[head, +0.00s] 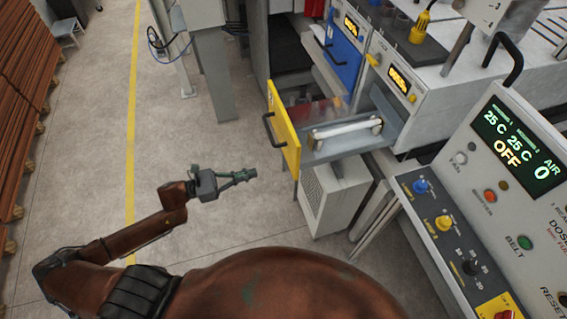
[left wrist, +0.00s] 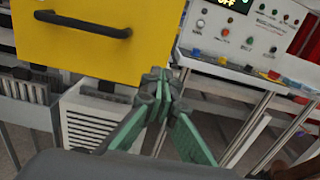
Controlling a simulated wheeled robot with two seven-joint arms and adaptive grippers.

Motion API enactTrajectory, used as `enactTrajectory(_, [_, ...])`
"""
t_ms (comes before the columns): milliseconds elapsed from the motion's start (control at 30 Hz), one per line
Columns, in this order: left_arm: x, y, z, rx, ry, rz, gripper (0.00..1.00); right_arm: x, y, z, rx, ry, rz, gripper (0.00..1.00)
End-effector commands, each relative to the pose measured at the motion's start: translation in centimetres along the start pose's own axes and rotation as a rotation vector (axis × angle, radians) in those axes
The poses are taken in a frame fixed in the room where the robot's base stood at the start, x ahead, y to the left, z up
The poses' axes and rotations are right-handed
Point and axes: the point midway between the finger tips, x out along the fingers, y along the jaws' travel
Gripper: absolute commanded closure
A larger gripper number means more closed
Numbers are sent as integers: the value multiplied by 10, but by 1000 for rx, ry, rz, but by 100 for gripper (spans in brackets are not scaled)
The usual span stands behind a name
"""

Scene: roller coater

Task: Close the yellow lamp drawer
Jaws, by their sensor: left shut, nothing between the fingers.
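The yellow lamp drawer (head: 284,128) stands pulled out of the machine in the head view. Its yellow front has a black bar handle (head: 268,131), and white lamp tubes (head: 345,130) show inside it. In the left wrist view the yellow front (left wrist: 110,45) and handle (left wrist: 83,24) fill the upper left. My left gripper (head: 252,173) is shut and empty, to the left of the drawer front and lower in the picture, apart from it. Its fingers also show in the left wrist view (left wrist: 158,80), below and right of the handle. My right gripper is not in view.
A blue drawer front (head: 343,57) is behind the yellow one. A white vented box (head: 335,195) stands under the open drawer. A control panel (head: 480,190) with knobs and a display is at the right. The grey floor (head: 190,130) at the left is clear.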

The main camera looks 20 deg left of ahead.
Motion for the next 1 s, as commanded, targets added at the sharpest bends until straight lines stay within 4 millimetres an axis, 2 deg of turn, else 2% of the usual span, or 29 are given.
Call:
enactTrajectory(300, [66, 1, 4, -2, -3, 0, 100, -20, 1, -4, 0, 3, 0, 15])
enactTrajectory(500, [100, 2, 3, -2, -1, 2, 100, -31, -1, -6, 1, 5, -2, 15])
enactTrajectory(700, [118, 2, 1, -4, 0, 3, 100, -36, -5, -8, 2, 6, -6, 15])
enactTrajectory(1000, [121, 2, -1, -3, 1, 4, 100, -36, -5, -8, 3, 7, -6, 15])
